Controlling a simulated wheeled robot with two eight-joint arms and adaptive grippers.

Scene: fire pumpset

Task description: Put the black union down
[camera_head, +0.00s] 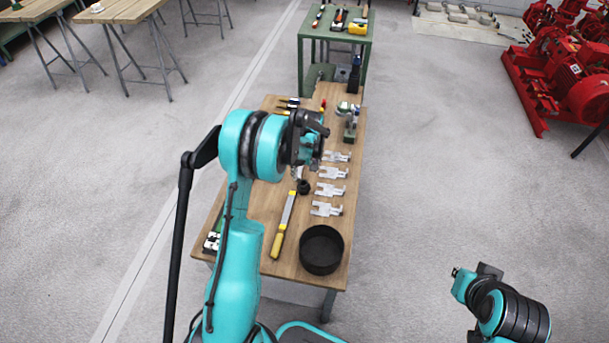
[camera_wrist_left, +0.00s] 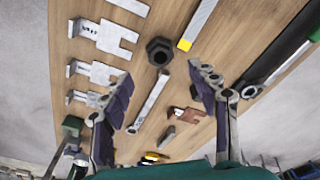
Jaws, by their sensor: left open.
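The black union (camera_head: 303,187) sits on the wooden table (camera_head: 262,205), between a yellow-handled file and the metal brackets. In the left wrist view the union (camera_wrist_left: 159,51) shows its hexagonal rim and dark hole, beyond my fingertips. My left gripper (camera_head: 309,148) is over the table, farther back than the union in the head view.
Several metal brackets (camera_head: 327,209) lie in a row right of the union. The file (camera_head: 284,225) and a round black container (camera_head: 321,249) are nearer. A wrench (camera_wrist_left: 150,103) lies beside the union. A green table (camera_head: 308,62) stands behind; red pumps (camera_head: 570,75) stand far right.

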